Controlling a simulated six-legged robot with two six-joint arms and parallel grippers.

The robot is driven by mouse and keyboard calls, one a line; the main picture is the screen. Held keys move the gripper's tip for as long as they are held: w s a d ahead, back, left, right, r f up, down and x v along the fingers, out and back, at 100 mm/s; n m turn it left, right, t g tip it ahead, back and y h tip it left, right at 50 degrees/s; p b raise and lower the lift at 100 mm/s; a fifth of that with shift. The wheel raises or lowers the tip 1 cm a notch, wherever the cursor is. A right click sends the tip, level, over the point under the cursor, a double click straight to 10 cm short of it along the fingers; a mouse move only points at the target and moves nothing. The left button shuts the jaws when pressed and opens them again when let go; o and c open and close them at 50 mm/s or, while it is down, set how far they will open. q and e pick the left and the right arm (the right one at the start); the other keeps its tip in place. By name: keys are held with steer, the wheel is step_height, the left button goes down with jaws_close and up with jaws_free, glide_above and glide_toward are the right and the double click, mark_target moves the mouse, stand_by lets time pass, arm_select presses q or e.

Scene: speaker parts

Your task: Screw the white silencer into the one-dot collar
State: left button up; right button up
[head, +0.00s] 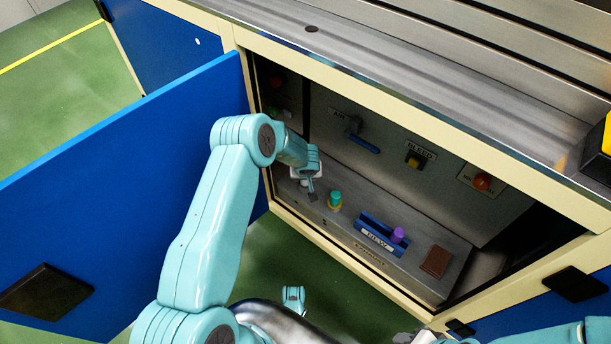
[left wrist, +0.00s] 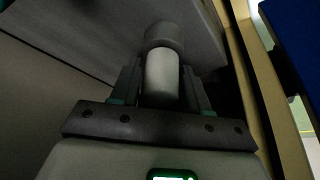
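My left gripper (head: 312,190) reaches into the open cabinet, low at its left end. In the left wrist view, its two fingers (left wrist: 162,90) stand on either side of a pale cylinder, the white silencer (left wrist: 162,76), and appear shut on it. A wider, darker round piece (left wrist: 164,36) lies in line with the silencer's far end. It may be the collar; I see no dots, and I cannot tell whether the two are threaded together. In the head view my gripper hides this area.
A green piece on a yellow base (head: 335,200) stands just right of my left gripper. A blue holder marked NEW (head: 368,232) carries a purple piece (head: 398,235). A brown pad (head: 437,261) lies farther right. A blue valve handle (head: 363,144) sticks out of the back panel.

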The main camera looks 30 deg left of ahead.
arm_select(q)
steer(key=m+h, duration=0.1)
steer(key=m, duration=0.1)
steer(key=shift+d+m+t, duration=0.1)
steer(key=shift+m+t, duration=0.2)
steer(key=shift+m, duration=0.1)
steer(key=shift+c, duration=0.6)
steer(key=m, duration=0.1)
steer(key=m+h, duration=0.1)
steer(key=m, duration=0.2)
steer(key=shift+d+f+h, duration=0.1)
steer(key=shift+d+h, duration=0.15)
steer(key=shift+h, duration=0.15)
steer(key=o, duration=0.6)
steer(key=shift+a, duration=0.1)
